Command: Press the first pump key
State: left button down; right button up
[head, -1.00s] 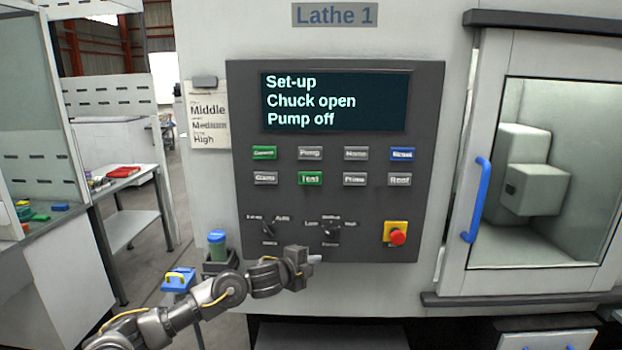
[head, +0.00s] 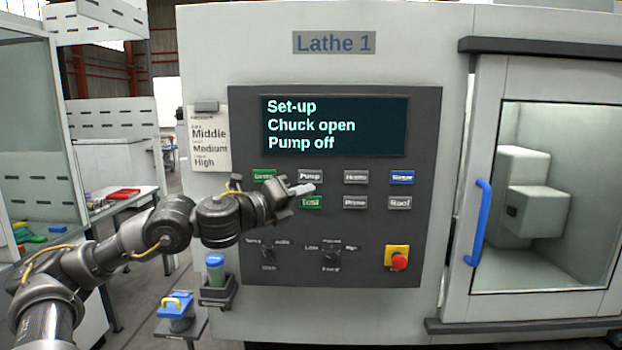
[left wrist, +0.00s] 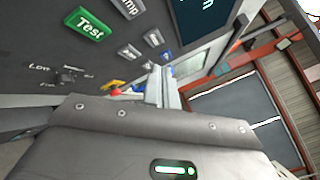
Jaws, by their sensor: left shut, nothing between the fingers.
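The grey Pump key (head: 310,176) is in the upper key row of the dark lathe panel (head: 420,225), right of a green key (head: 264,176). Part of the Pump key shows at the top of the left wrist view (left wrist: 129,8). My left gripper (head: 303,189) is shut and empty, its tips just below the Pump key and beside the green Test key (head: 311,202). I cannot tell whether the tips touch the panel. The screen (head: 335,125) reads Set-up, Chuck open, Pump off. My right gripper is out of view.
The grey Home key (head: 356,177), Prime key (head: 355,202) and blue Reset key (head: 402,177) lie to the right. Rotary switches and a red emergency button (head: 399,261) are below. A blue door handle (head: 478,222) stands out at right.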

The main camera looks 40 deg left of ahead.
pick_arm(q)
jog(key=p, duration=0.2)
send_near(319, 176)
jog(key=w, duration=0.1)
jog(key=w+d, duration=0.2)
jog(key=shift+w+r, duration=0.2)
jog(key=shift+r, duration=0.1)
jog(key=shift+w+a, duration=0.4)
jog(key=shift+w, duration=0.2)
jog(key=shift+f, duration=0.1)
jog(key=shift+w+a, duration=0.1)
dwell(1.2)
jog(key=shift+w+a, duration=0.15)
